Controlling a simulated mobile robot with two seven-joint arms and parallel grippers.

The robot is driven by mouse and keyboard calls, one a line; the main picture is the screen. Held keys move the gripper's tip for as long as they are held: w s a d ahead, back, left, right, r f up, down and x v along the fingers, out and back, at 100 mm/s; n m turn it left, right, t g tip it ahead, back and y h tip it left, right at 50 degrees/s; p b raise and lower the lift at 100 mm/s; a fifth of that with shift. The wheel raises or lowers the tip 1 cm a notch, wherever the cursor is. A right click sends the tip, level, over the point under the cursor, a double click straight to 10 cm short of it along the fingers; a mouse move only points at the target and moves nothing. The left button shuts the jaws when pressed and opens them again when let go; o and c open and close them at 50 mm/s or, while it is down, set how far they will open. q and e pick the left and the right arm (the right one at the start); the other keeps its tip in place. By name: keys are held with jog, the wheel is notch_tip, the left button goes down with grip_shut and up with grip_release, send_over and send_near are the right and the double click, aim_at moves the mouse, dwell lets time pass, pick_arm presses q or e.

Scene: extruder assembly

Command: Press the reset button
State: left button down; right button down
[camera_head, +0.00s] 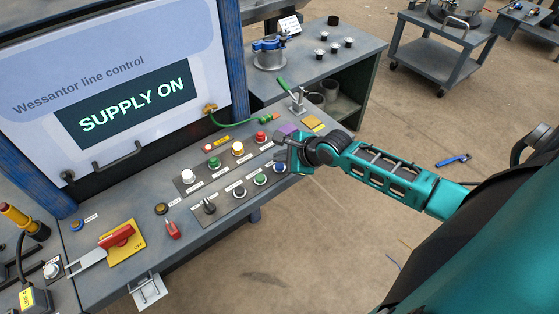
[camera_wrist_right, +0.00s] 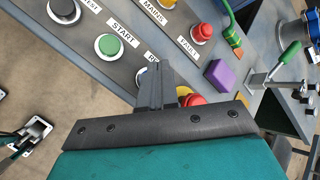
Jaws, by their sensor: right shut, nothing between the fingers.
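A blue button (camera_head: 280,167) sits at the right end of the front button row, beside the green one. In the right wrist view a label starting "RE" (camera_wrist_right: 152,57) is partly covered by my fingers, and a pale button rim (camera_wrist_right: 141,76) shows just left of them. My right gripper (camera_head: 281,138) is shut and empty above the right end of the panel, close to the blue button. Its fingers also show in the right wrist view (camera_wrist_right: 157,70). I cannot tell whether the fingertips touch anything. My left gripper is out of view.
Green START (camera_wrist_right: 109,46) and black buttons lie left of the fingers. A red button on yellow (camera_wrist_right: 192,98) is partly hidden behind my gripper. A purple block (camera_wrist_right: 219,75) and a green-handled clamp (camera_wrist_right: 283,60) stand beyond. The screen (camera_head: 130,102) reads "SUPPLY ON".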

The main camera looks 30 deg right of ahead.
aim_at(282, 168)
dwell(0.3)
notch_tip(282, 168, up, 3)
jog(key=p, duration=0.3)
jog(key=shift+r+p, duration=0.15)
jog(key=shift+p, duration=0.25)
jog(key=shift+r+b, duration=0.15)
jog(key=shift+b, duration=0.25)
jog(key=shift+r, duration=0.75)
